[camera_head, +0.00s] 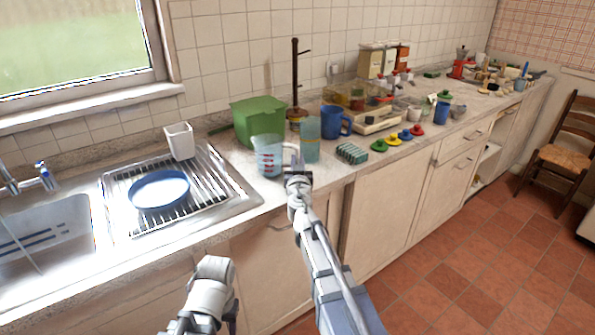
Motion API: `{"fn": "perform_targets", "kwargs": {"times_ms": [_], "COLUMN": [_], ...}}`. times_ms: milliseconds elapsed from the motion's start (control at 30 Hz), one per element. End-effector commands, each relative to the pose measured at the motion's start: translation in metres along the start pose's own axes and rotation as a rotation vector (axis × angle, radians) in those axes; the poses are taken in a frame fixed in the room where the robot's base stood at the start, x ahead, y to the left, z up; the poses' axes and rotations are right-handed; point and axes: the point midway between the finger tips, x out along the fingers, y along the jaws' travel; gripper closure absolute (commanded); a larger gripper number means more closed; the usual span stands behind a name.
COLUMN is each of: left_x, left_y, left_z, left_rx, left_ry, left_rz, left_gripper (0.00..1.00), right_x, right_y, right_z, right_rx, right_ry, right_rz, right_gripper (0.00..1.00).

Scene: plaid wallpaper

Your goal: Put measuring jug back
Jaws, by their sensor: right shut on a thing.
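The measuring jug (268,158) is clear with a red scale on its side and looks upright. It is at the counter's front edge, just right of the sink. My right gripper (293,168) reaches in from below and is shut on the jug's right side, where the handle would be. The fingers hide that part of the jug. I cannot tell if the jug's base touches the counter.
A green tub (252,120) stands behind the jug, a teal glass (310,140) and blue mug (336,122) to its right. A ridged green block (352,153) lies near the edge. A wooden stand (295,80) rises behind.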

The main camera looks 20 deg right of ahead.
Motion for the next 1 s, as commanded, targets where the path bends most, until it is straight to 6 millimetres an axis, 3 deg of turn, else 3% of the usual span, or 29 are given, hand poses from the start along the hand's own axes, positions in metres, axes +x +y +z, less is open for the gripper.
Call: {"fn": "perform_targets", "kwargs": {"times_ms": [67, 500, 533, 767, 1000], "left_x": [0.0125, 0.0153, 0.0136, 0.0133, 0.0132], "left_y": [0.0012, 0.0014, 0.0013, 0.0013, 0.0012], "left_z": [-0.0007, -0.0009, -0.0008, -0.0008, -0.0008], "left_rx": [0.0, 0.0, 0.0, 0.0, 0.0], "left_ry": [0.0, 0.0, 0.0, 0.0, 0.0], "left_rz": [0.0, 0.0, 0.0, 0.0, 0.0], "left_gripper": [0.49, 0.49, 0.49, 0.49, 0.49], "right_x": [-0.0001, -0.0001, -0.0001, -0.0001, -0.0001], "right_y": [0.0002, 0.0002, 0.0001, 0.0001, 0.0001], "right_z": [0.0126, 0.0154, 0.0137, 0.0134, 0.0133], "right_rx": [0.001, 0.001, 0.0, 0.0, 0.0], "right_ry": [0.0, 0.0, 0.0, 0.0, 0.0], "right_rz": [0.0, 0.0, 0.0, 0.0, 0.0], "right_gripper": [1.0, 1.0, 0.8, 0.54, 0.54]}}
